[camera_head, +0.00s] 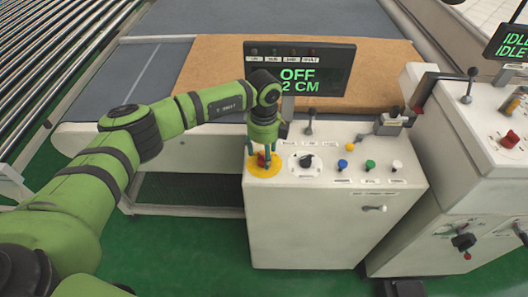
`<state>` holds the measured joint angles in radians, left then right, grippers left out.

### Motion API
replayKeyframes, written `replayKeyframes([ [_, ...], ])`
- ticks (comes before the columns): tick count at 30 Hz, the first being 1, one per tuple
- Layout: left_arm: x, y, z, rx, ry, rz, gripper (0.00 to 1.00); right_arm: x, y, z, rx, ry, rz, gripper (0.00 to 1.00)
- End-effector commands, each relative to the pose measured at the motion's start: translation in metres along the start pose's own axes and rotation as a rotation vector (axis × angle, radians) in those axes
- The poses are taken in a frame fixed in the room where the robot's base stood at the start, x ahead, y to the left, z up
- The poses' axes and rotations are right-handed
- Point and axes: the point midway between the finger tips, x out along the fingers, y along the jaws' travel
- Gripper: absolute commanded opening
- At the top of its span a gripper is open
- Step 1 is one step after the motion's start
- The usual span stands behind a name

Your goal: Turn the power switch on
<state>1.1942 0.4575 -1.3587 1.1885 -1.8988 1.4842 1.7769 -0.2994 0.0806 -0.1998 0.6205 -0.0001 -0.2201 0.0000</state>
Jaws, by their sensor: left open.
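A red switch (262,160) sits on a round yellow plate (263,170) at the left end of the white control box's top. My left gripper (262,158) points down over the red switch, its fingers open around it. I cannot tell whether the fingers touch it. The fingers and wrist partly hide the switch. The display (299,70) behind the box reads "OFF" in green, with a figure in CM below it. My right gripper is not in view.
The control box (310,230) also carries a black knob (306,161), blue (342,165), green (370,165) and white (397,166) buttons, and a lever (309,120). A brown mattress (210,62) lies behind. A second console (480,150) stands at the right, showing "IDLE" above.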

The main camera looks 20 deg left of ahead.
Motion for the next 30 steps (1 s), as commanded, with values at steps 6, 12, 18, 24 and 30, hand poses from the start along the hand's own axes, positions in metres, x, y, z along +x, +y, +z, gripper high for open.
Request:
replayKeyframes([
  [6, 0.017, 0.0, 0.0, 0.001, 0.0, -0.001, 0.61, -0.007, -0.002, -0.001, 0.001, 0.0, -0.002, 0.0],
  [12, 0.019, 0.0, -0.001, 0.002, 0.001, -0.002, 0.61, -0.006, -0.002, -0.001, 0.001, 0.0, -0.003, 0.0],
  [18, 0.019, -0.001, -0.001, 0.002, 0.001, -0.002, 0.05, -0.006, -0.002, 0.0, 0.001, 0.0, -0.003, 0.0],
  [24, 0.019, 0.0, -0.001, 0.003, 0.002, -0.002, 0.04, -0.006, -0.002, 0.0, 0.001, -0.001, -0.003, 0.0],
  [30, 0.02, 0.0, -0.001, 0.034, 0.001, -0.002, 0.04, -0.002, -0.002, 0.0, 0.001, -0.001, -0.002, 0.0],
])
